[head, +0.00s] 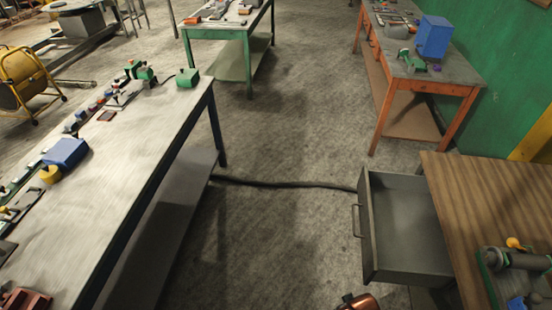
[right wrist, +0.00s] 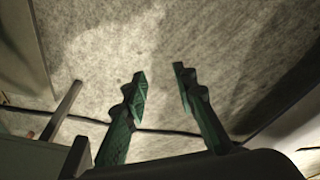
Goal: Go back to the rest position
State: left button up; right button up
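My right gripper (right wrist: 160,80) shows in the right wrist view with its two dark green fingers spread apart. Nothing is between the fingers, and the grey floor shows behind them. In the head view only a small copper-coloured piece of my own body shows at the bottom edge; the right gripper cannot be made out there. My left gripper is in neither view. An open grey drawer (head: 403,222) sticks out from the wooden-topped bench on the right. Its handle is on its left side. The drawer appears empty.
A long workbench (head: 130,165) with tools and boxes stands at the left. The wooden bench (head: 482,195) at the right carries a grey machine part (head: 515,259). An orange-legged table (head: 440,65) stands behind it. A black cable (head: 285,184) crosses the otherwise clear floor between them.

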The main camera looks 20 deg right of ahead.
jog(key=s+a+f+g, duration=0.1)
jog(key=s+f, duration=0.2)
jog(key=f, duration=0.9)
jog(key=s+f, duration=0.3)
jog(key=f, duration=0.8)
jog(key=s+f+n+g, duration=0.1)
jog(key=s+f, duration=1.3)
jog(key=s, duration=0.4)
jog(key=shift+y, duration=0.3)
jog(key=shift+s+f, duration=0.1)
